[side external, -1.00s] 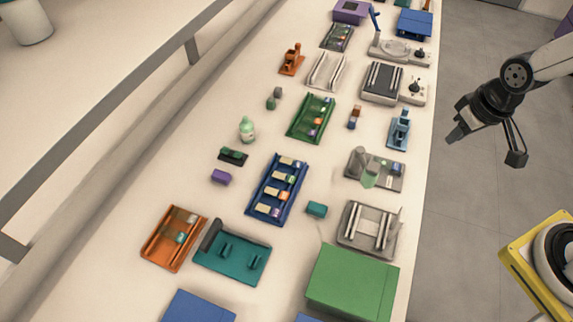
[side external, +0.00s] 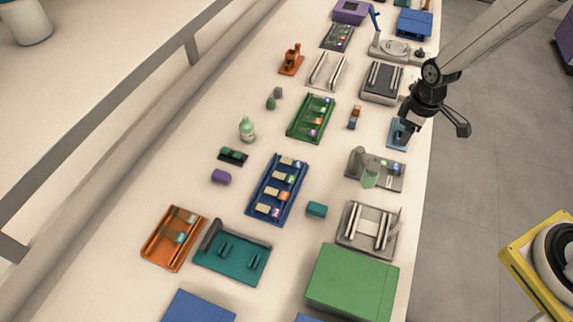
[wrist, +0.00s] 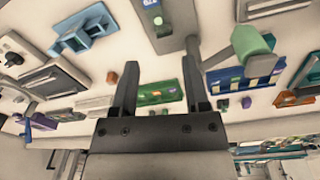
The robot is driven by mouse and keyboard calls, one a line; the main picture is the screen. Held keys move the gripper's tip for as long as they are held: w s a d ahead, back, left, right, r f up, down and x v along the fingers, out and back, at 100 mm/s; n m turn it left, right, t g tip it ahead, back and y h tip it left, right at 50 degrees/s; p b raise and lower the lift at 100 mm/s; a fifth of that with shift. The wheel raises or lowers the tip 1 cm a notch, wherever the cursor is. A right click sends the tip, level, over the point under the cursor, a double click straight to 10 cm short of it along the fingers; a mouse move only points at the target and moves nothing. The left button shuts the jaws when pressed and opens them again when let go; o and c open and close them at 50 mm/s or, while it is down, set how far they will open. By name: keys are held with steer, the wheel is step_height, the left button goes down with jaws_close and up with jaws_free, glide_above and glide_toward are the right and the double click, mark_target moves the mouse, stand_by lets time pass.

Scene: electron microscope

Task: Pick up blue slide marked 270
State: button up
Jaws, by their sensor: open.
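A blue slide (side external: 396,167) lies on the right part of a grey stand (side external: 384,183) near the table's right edge. In the wrist view a blue slide (wrist: 150,4) with a partly cut-off white label sits on a grey plate (wrist: 168,38) at the top edge; the label seems to read 270, upside down. My gripper (side external: 407,130) is above the table's right edge, beyond the grey stand and in front of a light blue holder (side external: 396,140). In the wrist view my gripper (wrist: 160,68) has its two fingers spread with nothing between them.
A pale green-topped post (wrist: 252,45) rises beside the grey plate. A blue rack (side external: 266,207) with several slides, a green rack (side external: 298,129) and a grey device (side external: 379,84) stand around. A green box (side external: 350,285) is nearer the camera.

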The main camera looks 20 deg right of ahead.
mark_target(386, 164)
steer(key=f+n, duration=0.1)
steer(key=f, duration=0.1)
steer(key=w+f, duration=0.1)
steer(key=f, duration=0.1)
steer(key=w+f+n, duration=0.1)
steer(key=f, duration=0.1)
steer(key=shift+w+a+n+g, duration=0.1)
steer(key=shift+w+n+g, duration=0.2)
steer(key=shift+g, duration=0.1)
steer(key=shift+f, duration=0.15)
steer(key=shift+f, duration=3.4)
steer(key=c, duration=0.6)
steer(key=shift+r, duration=0.15)
steer(key=shift+r, duration=2.4)
